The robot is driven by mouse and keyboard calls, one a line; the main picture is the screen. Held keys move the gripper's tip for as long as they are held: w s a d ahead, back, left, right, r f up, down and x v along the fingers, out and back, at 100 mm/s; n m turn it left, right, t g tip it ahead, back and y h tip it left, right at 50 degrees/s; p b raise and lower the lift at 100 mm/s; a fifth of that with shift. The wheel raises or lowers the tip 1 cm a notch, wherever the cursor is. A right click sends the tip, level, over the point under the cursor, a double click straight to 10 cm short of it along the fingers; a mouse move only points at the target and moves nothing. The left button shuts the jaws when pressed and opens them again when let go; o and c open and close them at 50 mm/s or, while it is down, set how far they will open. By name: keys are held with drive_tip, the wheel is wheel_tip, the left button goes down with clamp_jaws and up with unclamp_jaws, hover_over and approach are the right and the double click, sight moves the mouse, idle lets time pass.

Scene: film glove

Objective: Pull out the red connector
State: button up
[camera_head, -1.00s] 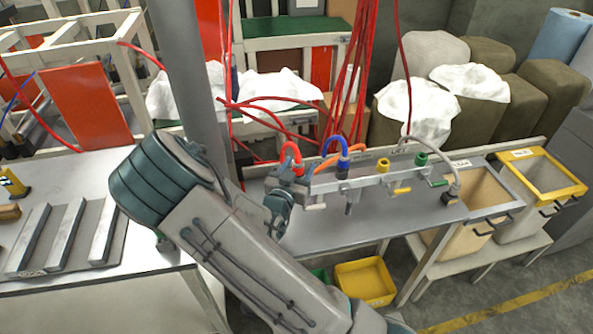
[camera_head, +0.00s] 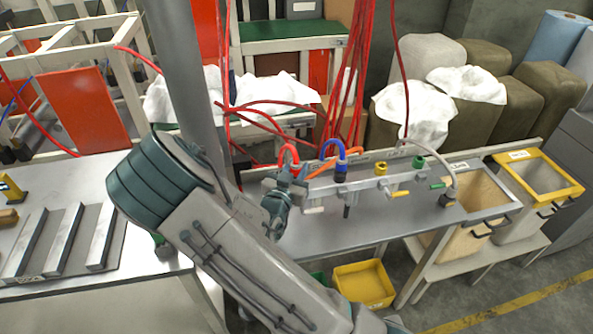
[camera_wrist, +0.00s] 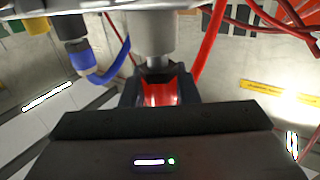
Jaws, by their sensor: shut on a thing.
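The red connector (camera_wrist: 160,93) sits between the dark fingers of my gripper (camera_wrist: 160,88) in the wrist view. Bare metal shows between it and the grey port (camera_wrist: 152,36); I cannot tell whether the two are still joined. In the head view my gripper (camera_head: 291,181) is shut at the left end of the grey manifold bar (camera_head: 375,182). A looping red hose (camera_head: 290,147) rises just behind it. The connector body is mostly hidden there by the gripper.
Yellow (camera_head: 381,171) and green (camera_head: 418,162) fittings follow. Red hoses hang behind. A yellow bin (camera_head: 364,284) sits below the bench.

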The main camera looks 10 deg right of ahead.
sight(296, 163)
drive_tip(key=shift+r, duration=0.15)
drive_tip(key=shift+r+p, duration=1.4)
drive_tip(key=shift+r, duration=0.65)
drive_tip(key=shift+r+p, duration=0.9)
drive_tip(key=shift+r, duration=0.55)
